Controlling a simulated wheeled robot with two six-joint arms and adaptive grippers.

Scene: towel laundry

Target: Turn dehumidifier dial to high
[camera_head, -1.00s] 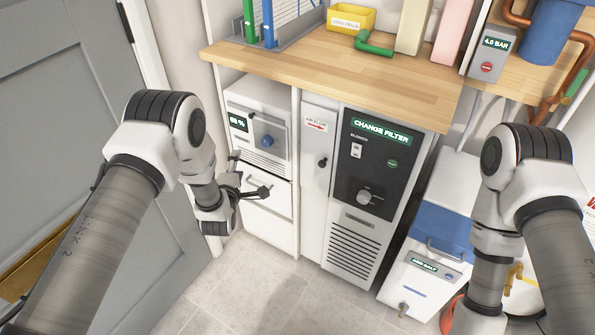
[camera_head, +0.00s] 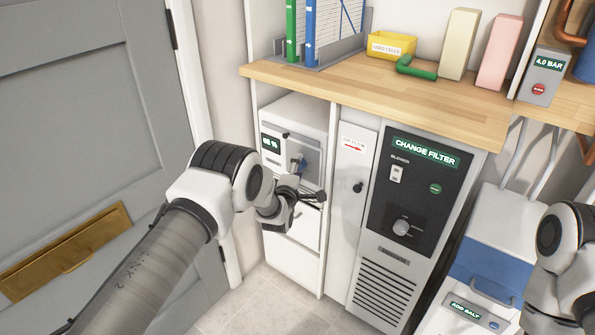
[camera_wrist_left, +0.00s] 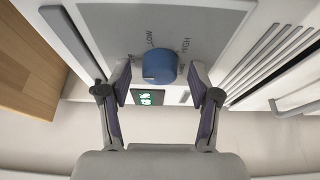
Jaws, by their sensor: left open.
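The dehumidifier (camera_head: 302,122) is the white unit under the left end of the worktop, with a small lit percent display (camera_head: 271,144). Its blue dial (camera_head: 299,161) is partly hidden in the head view by my left gripper (camera_head: 309,181). In the left wrist view, the round dial (camera_wrist_left: 160,66) sits on a grey panel with LOW and HIGH printed above it. My open left gripper (camera_wrist_left: 160,80) has one finger on each side of the dial, with gaps between. I cannot tell where the dial points. My right gripper is out of frame; only part of that arm shows.
A tall filter unit (camera_head: 420,185) with its own knob (camera_head: 401,228) stands to the right, past a narrow white panel (camera_head: 352,175). The wooden worktop (camera_head: 360,93) overhangs the units. A grey door (camera_head: 80,130) is at left. Clear floor lies below.

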